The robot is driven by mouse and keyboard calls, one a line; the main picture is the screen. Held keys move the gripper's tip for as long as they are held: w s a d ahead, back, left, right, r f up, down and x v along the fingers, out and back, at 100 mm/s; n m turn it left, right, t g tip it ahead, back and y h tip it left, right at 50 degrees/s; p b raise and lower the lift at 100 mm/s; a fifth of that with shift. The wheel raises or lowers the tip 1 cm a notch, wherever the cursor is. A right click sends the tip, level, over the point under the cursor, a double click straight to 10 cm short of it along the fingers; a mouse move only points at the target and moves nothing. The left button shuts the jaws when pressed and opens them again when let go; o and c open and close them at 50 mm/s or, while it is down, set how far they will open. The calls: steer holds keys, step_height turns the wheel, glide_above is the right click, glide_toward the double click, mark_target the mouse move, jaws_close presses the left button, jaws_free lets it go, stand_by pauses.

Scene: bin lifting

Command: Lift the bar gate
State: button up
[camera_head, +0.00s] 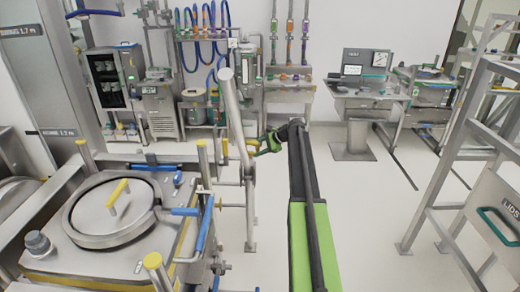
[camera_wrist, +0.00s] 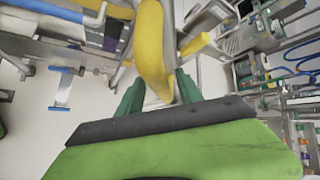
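The bar gate appears to be the slanted grey metal bar (camera_head: 235,112) standing beside the vessel in the head view. A yellow handle (camera_wrist: 152,45) fills the upper middle of the wrist view; its link to the bar is unclear. My gripper (camera_head: 253,146) is at the bar's right side in the head view, by a small yellow part. In the wrist view, the green fingers of my gripper (camera_wrist: 159,90) stand apart, one each side of the handle's lower end. Gaps show beside the handle, so the fingers do not look closed on it.
A steel vessel with a round lid (camera_head: 92,220) and yellow-capped posts stands at the left. A grey frame with steps (camera_head: 450,150) stands at the right. A console (camera_head: 362,85) and hose racks line the back wall. Free pale floor (camera_head: 375,225) lies right of my arm.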

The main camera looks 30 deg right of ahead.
steer(key=shift+r, duration=0.1)
steer(key=p+v, duration=1.1)
steer(key=v, duration=0.6)
